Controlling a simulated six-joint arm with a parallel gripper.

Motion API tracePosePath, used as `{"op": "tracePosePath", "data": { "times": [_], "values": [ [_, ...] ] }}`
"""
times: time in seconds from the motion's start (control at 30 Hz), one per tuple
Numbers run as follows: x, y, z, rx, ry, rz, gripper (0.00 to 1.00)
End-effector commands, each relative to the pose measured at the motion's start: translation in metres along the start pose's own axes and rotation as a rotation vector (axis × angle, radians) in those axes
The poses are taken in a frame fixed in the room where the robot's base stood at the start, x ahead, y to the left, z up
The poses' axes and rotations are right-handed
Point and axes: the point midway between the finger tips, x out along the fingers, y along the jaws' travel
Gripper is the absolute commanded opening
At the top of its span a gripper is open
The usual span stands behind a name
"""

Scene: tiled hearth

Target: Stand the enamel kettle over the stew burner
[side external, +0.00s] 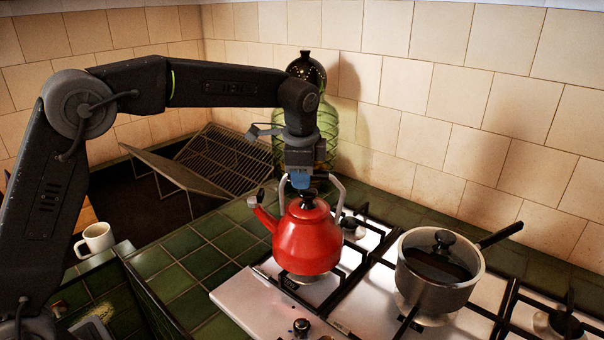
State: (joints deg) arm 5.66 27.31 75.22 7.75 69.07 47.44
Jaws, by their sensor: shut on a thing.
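The red enamel kettle (307,243) is upright over the left part of the white hob (252,303), its spout toward the left. My gripper (303,192) points down from above and is shut on the kettle at its pale arched handle. The fingertips are partly hidden by the handle and lid knob. A burner (298,281) shows just under the kettle's base; whether the base touches the grate there I cannot tell. Another burner (350,228) shows behind the kettle to the right. Which burner is the stew burner is not marked in this view.
A steel saucepan (437,270) with a glass lid stands right of the kettle, its handle toward the back right. A green glass bottle (328,125) stands behind my gripper. A wire rack (225,160) and white mug (97,238) are left. Green tiles (187,262) left of the hob are clear.

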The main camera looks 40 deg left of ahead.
Motion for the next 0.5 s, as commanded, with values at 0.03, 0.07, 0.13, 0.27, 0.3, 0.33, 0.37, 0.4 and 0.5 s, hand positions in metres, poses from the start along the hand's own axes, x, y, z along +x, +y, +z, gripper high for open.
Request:
{"op": "tracePosePath", "data": {
  "times": [0.03,0.07,0.13,0.27,0.3,0.33,0.37,0.4,0.5],
  "values": [
    [-0.0025,-0.0010,-0.0005,-0.001,0.005,-0.005,0.00],
    [-0.0023,-0.0009,-0.0005,-0.001,0.005,-0.005,0.00],
    [-0.0017,-0.0008,-0.0006,-0.001,0.005,-0.005,0.00],
    [0.0001,-0.0005,-0.0006,-0.001,0.005,-0.005,0.00],
    [0.0008,-0.0004,-0.0006,-0.001,0.005,-0.005,0.00],
    [0.0012,-0.0004,-0.0007,-0.001,0.005,-0.005,0.00],
    [0.0017,-0.0003,-0.0007,-0.001,0.005,-0.006,0.00],
    [0.0024,-0.0002,-0.0007,-0.001,0.005,-0.006,0.00],
    [0.0040,0.0001,-0.0007,-0.001,0.005,-0.005,0.00]
  ]
}}
